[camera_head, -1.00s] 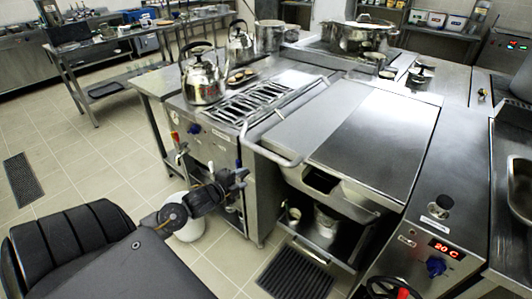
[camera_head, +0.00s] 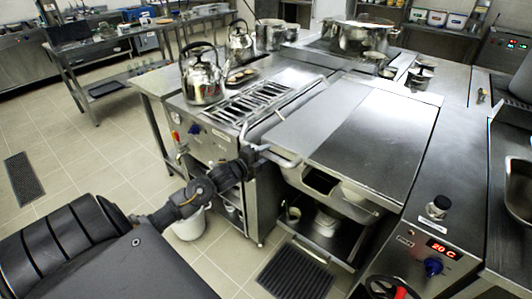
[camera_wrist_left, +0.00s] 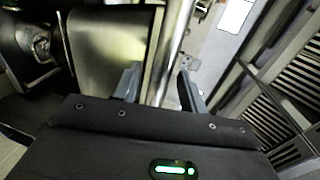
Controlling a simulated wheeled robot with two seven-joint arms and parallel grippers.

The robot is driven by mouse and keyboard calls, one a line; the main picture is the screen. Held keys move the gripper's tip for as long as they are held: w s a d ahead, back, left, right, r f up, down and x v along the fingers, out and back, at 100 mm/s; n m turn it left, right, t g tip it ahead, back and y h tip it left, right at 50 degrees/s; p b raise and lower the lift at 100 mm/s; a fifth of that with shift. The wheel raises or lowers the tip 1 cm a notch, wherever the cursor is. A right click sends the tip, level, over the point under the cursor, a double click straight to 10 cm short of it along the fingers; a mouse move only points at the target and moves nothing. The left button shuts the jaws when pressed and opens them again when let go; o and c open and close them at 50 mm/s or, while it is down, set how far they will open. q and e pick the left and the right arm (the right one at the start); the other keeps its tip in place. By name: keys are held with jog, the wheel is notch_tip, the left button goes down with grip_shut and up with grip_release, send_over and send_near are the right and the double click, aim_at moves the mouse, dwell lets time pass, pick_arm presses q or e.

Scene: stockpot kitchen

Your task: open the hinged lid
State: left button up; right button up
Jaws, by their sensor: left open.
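The hinged lid (camera_head: 375,135) is a broad flat steel cover, lying shut on the cooking unit. A tubular steel handle (camera_head: 281,159) bends around its left front corner. My left gripper (camera_head: 254,158) is at the left end of the handle's front stretch, with its fingers open. In the left wrist view the handle tube (camera_wrist_left: 168,50) passes between the two fingertips (camera_wrist_left: 158,82), with gaps on both sides. How deep the tube sits between the fingers is hard to tell. My right gripper is not in view.
A kettle (camera_head: 203,78) stands left of a slotted grate (camera_head: 250,101). Below the lid is an open shelf holding a pot (camera_head: 326,222). At right are a control panel reading 20 C (camera_head: 441,248) and a red wheel (camera_head: 392,285). A bucket (camera_head: 188,224) stands on the floor.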

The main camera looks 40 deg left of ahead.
pick_arm(q)
jog(key=shift+w+f, duration=0.2)
jog(key=shift+w, duration=0.65)
jog(key=shift+c, duration=0.3)
grip_shut()
